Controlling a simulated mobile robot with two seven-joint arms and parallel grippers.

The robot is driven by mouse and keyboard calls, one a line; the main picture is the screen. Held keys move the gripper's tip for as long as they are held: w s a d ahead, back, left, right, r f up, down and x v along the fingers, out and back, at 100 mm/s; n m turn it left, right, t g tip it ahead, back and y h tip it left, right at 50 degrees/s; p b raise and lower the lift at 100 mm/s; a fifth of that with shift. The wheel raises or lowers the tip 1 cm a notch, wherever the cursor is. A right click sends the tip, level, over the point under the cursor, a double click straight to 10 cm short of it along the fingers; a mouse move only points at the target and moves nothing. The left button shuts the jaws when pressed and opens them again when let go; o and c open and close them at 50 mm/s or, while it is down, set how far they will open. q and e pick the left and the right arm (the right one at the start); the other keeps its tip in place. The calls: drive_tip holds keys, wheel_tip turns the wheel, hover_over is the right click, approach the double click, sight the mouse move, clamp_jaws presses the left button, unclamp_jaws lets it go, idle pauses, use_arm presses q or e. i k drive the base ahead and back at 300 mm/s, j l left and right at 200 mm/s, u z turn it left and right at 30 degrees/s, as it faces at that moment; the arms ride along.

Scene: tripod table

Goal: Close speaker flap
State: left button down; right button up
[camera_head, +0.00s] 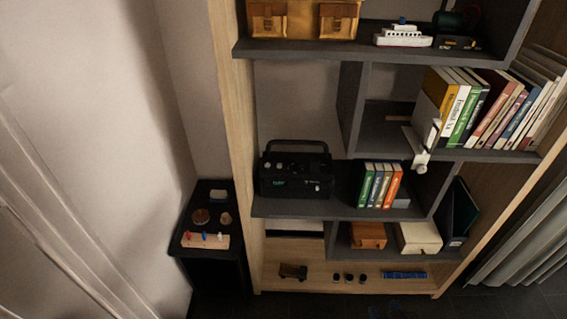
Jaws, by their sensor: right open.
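A black speaker (295,178) with a green label on its front stands on the middle shelf at the left, near the shelf's front edge. Knobs show on its upper part, and a dark raised frame stands along the back of its top. I cannot tell whether this frame is a handle or a flap. My right gripper (385,311) shows at most as a faint dark shape at the bottom edge, open and empty, well below and to the right of the speaker. My left gripper is not in view.
Books (380,186) stand right of the speaker on the same shelf (335,208). A black side table (187,244) with small wooden items stands left of the shelf unit. A white fixture (421,160) juts out by the upper books. Clear air lies before the speaker.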

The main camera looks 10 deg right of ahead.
sight(314, 165)
drive_tip(key=l+u, duration=0.1)
drive_tip(key=u, duration=0.3)
drive_tip(key=l+u, duration=0.15)
drive_tip(key=u, duration=0.3)
drive_tip(key=l+u, duration=0.1)
drive_tip(key=u, duration=0.3)
drive_tip(key=k+l+u, duration=0.1)
drive_tip(key=l+u, duration=0.3)
drive_tip(key=k+l+u, duration=0.15)
drive_tip(key=l+u, duration=0.2)
drive_tip(key=k+l+u, duration=0.4)
drive_tip(key=k+l, duration=0.9)
drive_tip(key=l, duration=0.2)
